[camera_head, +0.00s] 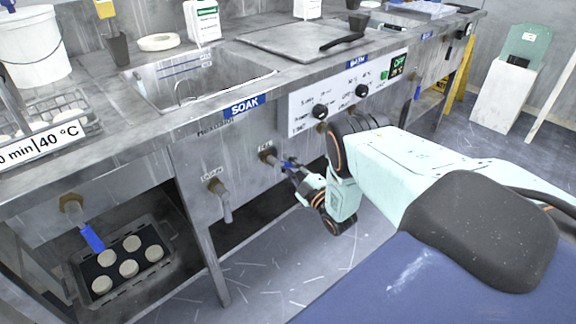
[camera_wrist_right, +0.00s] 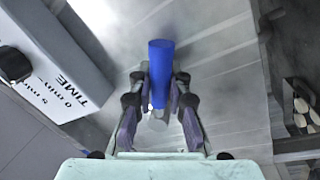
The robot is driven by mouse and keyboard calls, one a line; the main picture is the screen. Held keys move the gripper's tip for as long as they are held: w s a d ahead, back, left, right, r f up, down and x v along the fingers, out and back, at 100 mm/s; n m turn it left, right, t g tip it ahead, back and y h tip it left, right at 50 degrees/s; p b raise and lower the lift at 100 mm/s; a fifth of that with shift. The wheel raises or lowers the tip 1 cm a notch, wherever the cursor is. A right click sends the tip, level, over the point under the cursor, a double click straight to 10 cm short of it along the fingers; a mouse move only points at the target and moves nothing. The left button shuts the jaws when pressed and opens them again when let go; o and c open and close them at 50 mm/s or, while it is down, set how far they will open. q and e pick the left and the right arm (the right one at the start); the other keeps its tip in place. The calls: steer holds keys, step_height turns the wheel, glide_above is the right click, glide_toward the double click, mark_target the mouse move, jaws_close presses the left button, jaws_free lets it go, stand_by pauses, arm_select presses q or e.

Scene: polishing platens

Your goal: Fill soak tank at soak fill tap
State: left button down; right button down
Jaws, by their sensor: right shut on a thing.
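The soak tank (camera_head: 190,83) is a steel basin sunk in the counter, with a blue SOAK label (camera_head: 246,105) on the front edge. I cannot tell whether it holds water. The fill tap (camera_head: 267,155) is a brass fitting on the panel below, with a blue lever (camera_head: 287,164). My right gripper (camera_head: 292,168) is shut on that lever, which points outward to the right. In the right wrist view the blue lever (camera_wrist_right: 161,60) stands between the two dark fingers (camera_wrist_right: 160,105). My left gripper is out of view.
A second tap (camera_head: 215,188) with a grey lever hanging down is left of the fill tap. A tray (camera_head: 163,262) with several pale discs sits low at left. A control panel (camera_head: 345,97) with black knobs is to the right. A white bucket (camera_head: 33,45) stands on the counter.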

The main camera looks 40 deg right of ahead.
steer(key=shift+s+d, duration=0.1)
steer(key=shift+s, duration=0.05)
steer(key=c, duration=1.3)
jaws_free()
steer(key=s, duration=0.4)
steer(key=s+f, duration=0.1)
steer(key=s, duration=0.2)
steer(key=s+f, duration=0.1)
steer(key=s, duration=0.3)
steer(key=shift+s+a, duration=0.25)
steer(key=shift+s, duration=0.1)
